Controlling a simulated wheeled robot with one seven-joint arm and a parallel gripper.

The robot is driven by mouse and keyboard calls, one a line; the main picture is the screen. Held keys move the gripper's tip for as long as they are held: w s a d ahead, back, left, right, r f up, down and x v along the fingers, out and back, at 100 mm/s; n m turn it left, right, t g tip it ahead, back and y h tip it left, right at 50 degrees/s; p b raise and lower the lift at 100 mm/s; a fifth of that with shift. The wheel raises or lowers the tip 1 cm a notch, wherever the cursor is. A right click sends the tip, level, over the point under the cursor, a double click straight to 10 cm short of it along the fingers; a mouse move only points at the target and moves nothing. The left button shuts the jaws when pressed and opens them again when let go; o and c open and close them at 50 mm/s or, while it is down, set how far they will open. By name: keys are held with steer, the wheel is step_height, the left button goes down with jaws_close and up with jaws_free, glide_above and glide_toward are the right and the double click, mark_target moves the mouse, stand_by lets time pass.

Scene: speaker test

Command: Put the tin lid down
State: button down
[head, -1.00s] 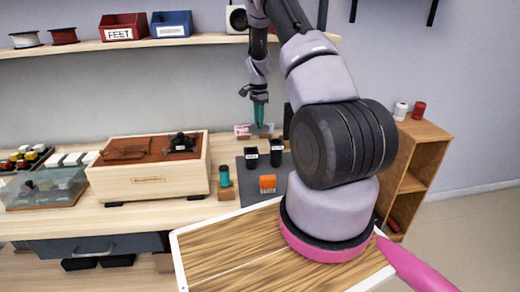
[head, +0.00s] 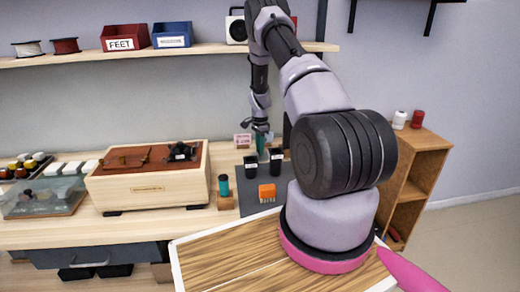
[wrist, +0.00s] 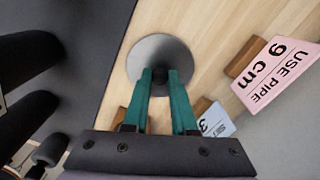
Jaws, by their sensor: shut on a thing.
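The tin lid (wrist: 150,52) is a round grey metal disc with a dark knob in the wrist view. My gripper (wrist: 160,77) has teal fingers, which are shut on the knob. The lid is over the pale wooden bench top, close to it; I cannot tell whether it touches. In the head view my gripper (head: 262,150) points down at the back of the bench, behind two black cups, and the lid cannot be made out there.
A pink card (wrist: 280,75) and a pale blue card (wrist: 214,122) stand in wooden holders close to the lid's right. A wooden box (head: 150,190) stands left.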

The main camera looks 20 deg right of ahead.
steer(key=shift+f, duration=0.1)
steer(key=c, duration=0.7)
jaws_free()
steer(key=shift+r, duration=3.85)
